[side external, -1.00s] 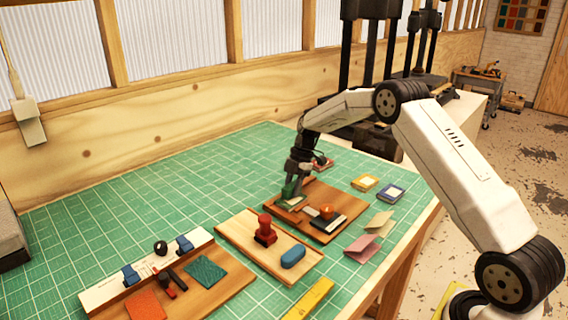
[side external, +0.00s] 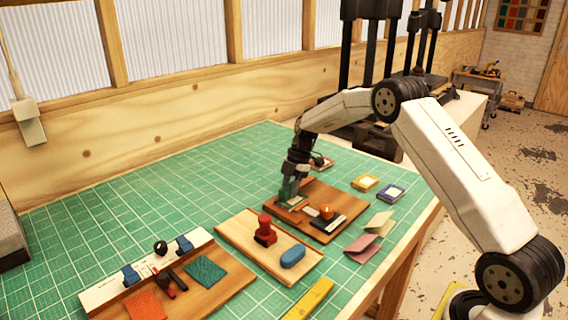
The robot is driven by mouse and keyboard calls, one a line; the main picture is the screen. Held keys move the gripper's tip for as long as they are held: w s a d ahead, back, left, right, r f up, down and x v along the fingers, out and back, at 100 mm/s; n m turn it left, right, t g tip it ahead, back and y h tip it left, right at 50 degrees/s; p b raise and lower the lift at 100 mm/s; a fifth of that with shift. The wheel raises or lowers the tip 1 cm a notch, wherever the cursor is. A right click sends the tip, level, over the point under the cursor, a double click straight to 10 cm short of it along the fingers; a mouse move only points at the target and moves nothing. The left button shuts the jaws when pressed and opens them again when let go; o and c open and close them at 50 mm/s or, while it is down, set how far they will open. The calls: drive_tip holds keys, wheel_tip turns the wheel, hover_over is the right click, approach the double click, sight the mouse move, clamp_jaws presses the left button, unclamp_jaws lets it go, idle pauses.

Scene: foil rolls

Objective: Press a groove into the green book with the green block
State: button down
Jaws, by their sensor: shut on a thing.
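My gripper (side external: 288,194) points down over the back left part of the right wooden board (side external: 345,200). It is shut on the green block (side external: 289,185), which shows as a small green patch between the dark jaws. A small flat, pale-edged thing (side external: 298,201) lies on the board right at the block's lower end. It may be the green book, but its cover is mostly hidden by the gripper and block. I cannot tell whether the block touches it.
An orange knob (side external: 326,211) and a dark pad (side external: 328,222) share that board. The middle board holds a red stamp (side external: 265,231) and a blue block (side external: 292,256).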

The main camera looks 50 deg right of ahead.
drive_tip(key=shift+a, duration=0.95)
idle(1.0)
idle(0.3)
drive_tip(key=shift+r, duration=3.5)
